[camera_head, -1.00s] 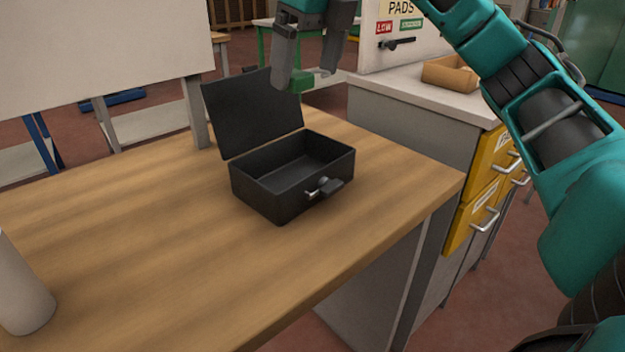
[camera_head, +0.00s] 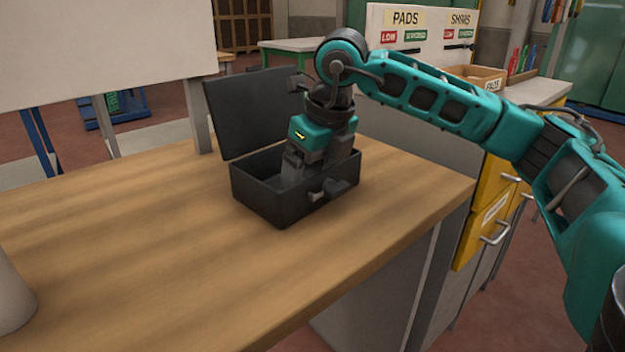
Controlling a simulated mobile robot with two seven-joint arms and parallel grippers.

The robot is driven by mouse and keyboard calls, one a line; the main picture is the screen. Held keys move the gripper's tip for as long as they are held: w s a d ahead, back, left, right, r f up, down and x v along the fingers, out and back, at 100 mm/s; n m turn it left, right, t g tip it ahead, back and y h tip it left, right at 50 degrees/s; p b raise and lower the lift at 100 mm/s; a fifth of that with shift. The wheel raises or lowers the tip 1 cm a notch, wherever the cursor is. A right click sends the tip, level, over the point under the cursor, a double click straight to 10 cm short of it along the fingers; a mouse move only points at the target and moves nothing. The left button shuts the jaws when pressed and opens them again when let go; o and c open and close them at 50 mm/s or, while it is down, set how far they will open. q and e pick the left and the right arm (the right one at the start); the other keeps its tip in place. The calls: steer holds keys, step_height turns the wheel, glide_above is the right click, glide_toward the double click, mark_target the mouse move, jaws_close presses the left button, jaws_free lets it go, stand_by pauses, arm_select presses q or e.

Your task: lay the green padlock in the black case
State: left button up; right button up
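The black case (camera_head: 256,196) stands on the wooden table with its lid (camera_head: 238,115) raised at the back. My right arm reaches in from the right, and its gripper (camera_head: 291,172) points down into the case. The fingers are partly hidden by the case's front wall and the gripper body. The green padlock is not visible now; the gripper and case walls hide the inside of the case. I cannot tell whether the fingers are open or shut. My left gripper is not in view.
A pale rounded object (camera_head: 10,295) is at the lower left edge. A whitish board (camera_head: 100,45) stands behind the table. A cabinet with yellow drawers (camera_head: 490,215) is to the right. The table in front of the case (camera_head: 180,260) is clear.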

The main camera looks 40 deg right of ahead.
steer(key=shift+f, duration=0.3)
steer(key=o, duration=0.6)
steer(key=shift+f, duration=0.1)
steer(key=shift+o, duration=1)
steer(key=shift+r, duration=0.4)
steer(key=p+v, duration=0.2)
steer(key=v, duration=0.8)
steer(key=shift+s+r+p, duration=0.1)
steer(key=shift+r+p, duration=0.2)
steer(key=shift+r, duration=0.05)
steer(key=shift+s+r, duration=0.2)
steer(key=shift+r, duration=0.3)
steer(key=shift+f, duration=0.1)
